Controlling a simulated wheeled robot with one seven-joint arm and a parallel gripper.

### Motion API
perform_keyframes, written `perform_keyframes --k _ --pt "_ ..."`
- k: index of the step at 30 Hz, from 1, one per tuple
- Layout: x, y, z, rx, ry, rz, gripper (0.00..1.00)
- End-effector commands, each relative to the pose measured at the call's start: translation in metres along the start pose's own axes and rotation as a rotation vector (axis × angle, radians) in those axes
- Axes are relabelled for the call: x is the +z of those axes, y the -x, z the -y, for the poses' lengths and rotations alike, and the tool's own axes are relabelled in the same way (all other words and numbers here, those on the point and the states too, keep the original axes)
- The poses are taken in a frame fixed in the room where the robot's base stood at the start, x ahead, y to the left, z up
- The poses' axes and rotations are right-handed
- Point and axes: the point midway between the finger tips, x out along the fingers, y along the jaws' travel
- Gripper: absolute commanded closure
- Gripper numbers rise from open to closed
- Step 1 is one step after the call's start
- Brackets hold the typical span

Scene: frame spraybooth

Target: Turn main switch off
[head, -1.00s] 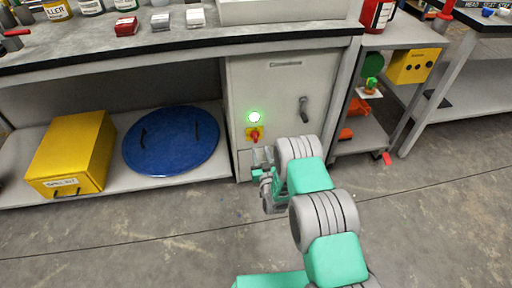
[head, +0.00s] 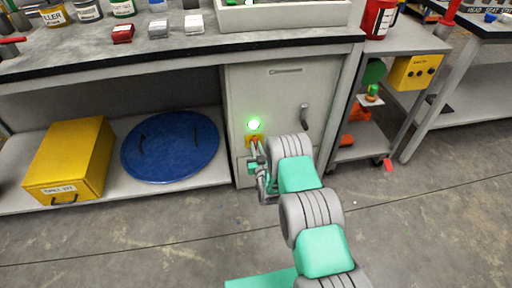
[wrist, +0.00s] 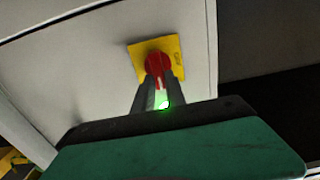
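The main switch is a red rotary knob (wrist: 158,66) on a yellow square plate (wrist: 174,46), on the light grey cabinet front. In the head view the yellow plate (head: 249,141) shows just below a lit green lamp (head: 254,125), and my gripper partly covers the knob. My gripper (wrist: 157,86) points at the knob from below in the wrist view. Its two fingers stand apart, with the lower end of the knob's handle between or just beyond their tips. I cannot tell whether the fingers touch the handle. A green glow shows near the fingers.
The cabinet (head: 290,95) has a dark lever handle (head: 304,117) right of the switch. A workbench (head: 180,55) runs above. A yellow case (head: 72,158) and a blue round lid (head: 170,145) lie on the low shelf. A trolley (head: 385,110) stands right.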

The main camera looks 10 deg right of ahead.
Motion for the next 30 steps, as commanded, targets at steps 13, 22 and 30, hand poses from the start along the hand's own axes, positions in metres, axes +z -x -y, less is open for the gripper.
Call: perform_keyframes --k 13,22,30 --pt "-0.0007 -0.0004 -0.0002 0.000 0.000 -0.001 1.00" --pt "-0.0008 -0.0008 0.0001 0.000 0.019 -0.002 1.00" --pt "0.0003 -0.0010 0.0026 0.001 0.135 -0.004 1.00"
